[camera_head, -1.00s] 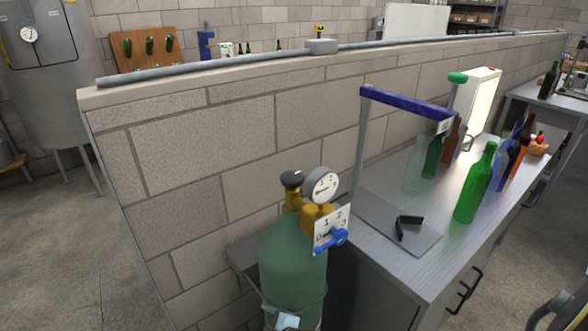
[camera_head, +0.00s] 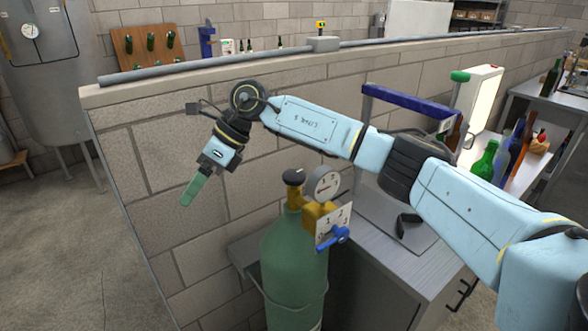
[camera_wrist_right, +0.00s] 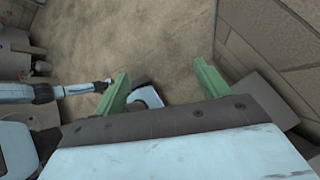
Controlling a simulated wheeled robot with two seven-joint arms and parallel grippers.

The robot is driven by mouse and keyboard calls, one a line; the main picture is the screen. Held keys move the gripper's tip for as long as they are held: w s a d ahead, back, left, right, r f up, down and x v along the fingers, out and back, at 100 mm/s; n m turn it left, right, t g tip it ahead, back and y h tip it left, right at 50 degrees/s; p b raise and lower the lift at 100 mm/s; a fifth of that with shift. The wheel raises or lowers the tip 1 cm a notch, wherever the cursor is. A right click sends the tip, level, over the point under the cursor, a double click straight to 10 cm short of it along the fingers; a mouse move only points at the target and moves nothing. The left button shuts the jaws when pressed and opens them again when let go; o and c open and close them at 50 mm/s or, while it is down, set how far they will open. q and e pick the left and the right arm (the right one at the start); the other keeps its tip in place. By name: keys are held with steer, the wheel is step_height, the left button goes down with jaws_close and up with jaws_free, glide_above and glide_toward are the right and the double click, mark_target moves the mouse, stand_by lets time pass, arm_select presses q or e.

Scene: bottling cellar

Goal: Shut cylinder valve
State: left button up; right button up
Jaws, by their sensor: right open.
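The green gas cylinder (camera_head: 293,262) stands upright against the block wall, beside the workbench. The black-topped valve knob (camera_head: 293,177) sits on its brass neck, with a round gauge (camera_head: 323,185) to the right. Below the gauge are a numbered plate (camera_head: 325,232) and a blue handle (camera_head: 335,236). My right gripper (camera_head: 187,203) is left of the cylinder and apart from it, pointing down in front of the wall. In the right wrist view its green fingers (camera_wrist_right: 162,75) are apart with nothing gripped; the valve is not recognisable there. My left gripper is not visible in the head view.
The block wall (camera_head: 150,140) runs close behind the cylinder. The workbench (camera_head: 400,275) to the right bears a blue-armed stand (camera_head: 405,103) and several bottles, partly hidden by my right arm. Open floor (camera_head: 60,250) lies to the left.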

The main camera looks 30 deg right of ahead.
steer(key=w+d+r+h, duration=0.1)
steer(key=d+r+h, duration=0.35)
steer(key=d, duration=0.85)
steer(key=m+g+h, duration=0.1)
steer(key=m+h, duration=0.1)
steer(key=h, duration=0.2)
glide_toward(294, 173)
steer(key=shift+n, duration=0.3)
step_height(294, 173, down, 9)
steer(key=shift+c, duration=0.4)
steer(key=c, duration=0.9)
